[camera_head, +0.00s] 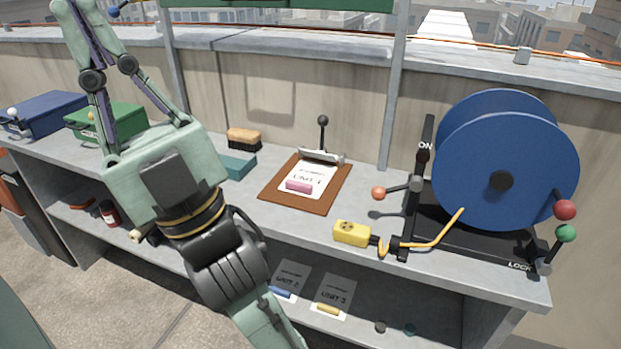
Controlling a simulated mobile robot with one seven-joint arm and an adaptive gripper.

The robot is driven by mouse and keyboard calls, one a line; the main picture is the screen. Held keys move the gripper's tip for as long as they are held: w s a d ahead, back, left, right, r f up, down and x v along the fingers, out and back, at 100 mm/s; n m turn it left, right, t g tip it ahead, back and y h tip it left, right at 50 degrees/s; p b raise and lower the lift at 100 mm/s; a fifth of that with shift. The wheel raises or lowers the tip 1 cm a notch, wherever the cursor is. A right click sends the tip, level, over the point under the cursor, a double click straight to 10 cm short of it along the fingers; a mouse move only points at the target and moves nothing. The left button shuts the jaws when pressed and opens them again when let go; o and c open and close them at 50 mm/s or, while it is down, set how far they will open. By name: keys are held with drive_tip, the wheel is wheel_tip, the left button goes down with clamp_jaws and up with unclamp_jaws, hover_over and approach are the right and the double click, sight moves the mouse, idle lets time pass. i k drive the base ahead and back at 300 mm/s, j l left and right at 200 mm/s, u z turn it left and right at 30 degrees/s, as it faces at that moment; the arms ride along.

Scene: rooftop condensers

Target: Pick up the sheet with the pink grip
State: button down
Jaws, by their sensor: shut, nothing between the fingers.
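The sheet with the pink grip (311,174) is white, is marked UNIT and lies flat on a brown clipboard (271,200) on the bench top. Its pink grip (298,186) is at the near end of the sheet. The far end of the sheet meets a metal clip (320,156), which has an upright black-knobbed lever (322,121). My gripper (78,10) is shut and empty, pointing up at the upper left, well away from the sheet. Its fingertips are at the top edge of the picture.
Sheets with blue (282,292) and yellow (328,309) grips lie on the lower shelf.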

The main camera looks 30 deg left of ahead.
sight(309, 180)
drive_tip(key=i+l+u, duration=0.2)
drive_tip(key=u, duration=0.15)
drive_tip(key=i+l+u, duration=0.2)
drive_tip(key=l+u, duration=0.15)
drive_tip(key=i+l+u, duration=0.15)
drive_tip(key=l+u, duration=0.25)
